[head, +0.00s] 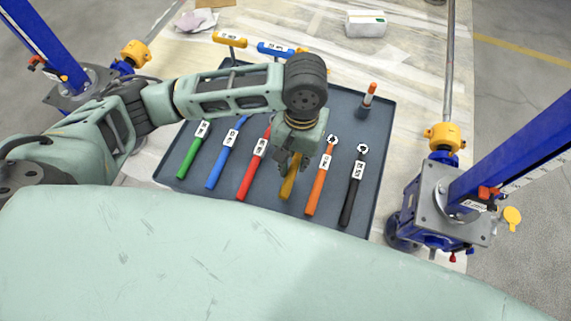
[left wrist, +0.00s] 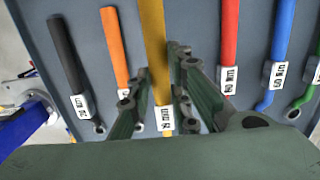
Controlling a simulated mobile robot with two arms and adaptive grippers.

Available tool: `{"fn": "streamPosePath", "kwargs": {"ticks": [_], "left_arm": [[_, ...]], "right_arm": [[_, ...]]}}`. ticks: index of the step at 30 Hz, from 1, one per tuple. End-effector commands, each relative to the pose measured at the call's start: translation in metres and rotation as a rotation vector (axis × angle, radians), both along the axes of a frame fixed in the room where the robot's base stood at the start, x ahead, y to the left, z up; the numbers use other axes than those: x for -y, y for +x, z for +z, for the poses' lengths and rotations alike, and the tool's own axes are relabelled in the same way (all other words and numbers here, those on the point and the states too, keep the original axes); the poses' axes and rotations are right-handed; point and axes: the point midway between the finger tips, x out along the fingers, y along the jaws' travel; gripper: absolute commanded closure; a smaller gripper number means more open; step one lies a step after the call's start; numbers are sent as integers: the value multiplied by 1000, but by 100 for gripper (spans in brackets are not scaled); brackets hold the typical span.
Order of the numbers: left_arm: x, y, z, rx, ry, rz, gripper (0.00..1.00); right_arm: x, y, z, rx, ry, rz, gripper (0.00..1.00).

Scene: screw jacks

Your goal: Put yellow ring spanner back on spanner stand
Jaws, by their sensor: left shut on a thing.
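The yellow ring spanner (head: 288,186) is under my left gripper (head: 290,163), between the red and orange spanners. In the left wrist view, the yellow spanner (left wrist: 155,40) runs between the two fingers of my left gripper (left wrist: 158,90), which is shut on it. Its white label shows between the fingers; its ring end is hidden. A dark blue-grey tray-like board (head: 222,200), which looks like the spanner stand, lies below. I cannot tell whether the yellow spanner touches it. My right gripper is out of view.
Green (head: 187,158), blue (head: 222,165), red (head: 250,172), orange (head: 317,187) and black (head: 352,190) spanners lie in a row on the board. An orange-topped tool (head: 368,95) stands at its back right. Blue jacks (head: 440,200) flank it. A white box (head: 366,23) is behind.

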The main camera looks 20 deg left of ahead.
Motion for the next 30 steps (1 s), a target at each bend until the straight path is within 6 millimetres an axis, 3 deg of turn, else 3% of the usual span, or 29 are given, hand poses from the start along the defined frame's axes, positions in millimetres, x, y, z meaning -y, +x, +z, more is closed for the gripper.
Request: {"fn": "streamPosePath", "kwargs": {"ticks": [5,10,18,28,29,30], "left_arm": [[-20,-6,-12,1,-1,0,100],[-22,-7,-21,-1,-2,-1,100],[-22,-6,-54,2,-1,-2,100],[-22,-7,-56,1,-2,-2,100],[-22,-7,-56,0,-1,-2,80],[-22,-7,-57,0,-1,-2,76]], "right_arm": [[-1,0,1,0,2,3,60],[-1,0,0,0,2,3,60],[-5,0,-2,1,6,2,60],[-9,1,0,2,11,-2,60],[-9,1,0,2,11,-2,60],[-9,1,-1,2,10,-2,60]]}}
